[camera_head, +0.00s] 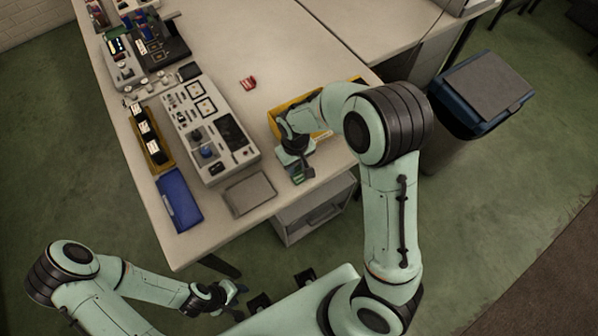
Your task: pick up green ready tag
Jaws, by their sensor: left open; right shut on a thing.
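My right gripper (298,172) is low over the front part of the table, pointing down. It is shut on a small green thing at its fingertips, which looks like the green ready tag (298,180). The gripper hides much of the tag, and I cannot tell whether it touches the tabletop. My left gripper (238,298) is open and empty, in front of the table's edge and away from everything on it.
A yellow tray (276,124) lies behind my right gripper, partly hidden by my arm. A grey pad (249,192), blue tray (180,200), instrument panel (213,160) and yellow rack (166,163) stand left. A red object (248,83) lies further back. The table's (300,55) back middle is clear.

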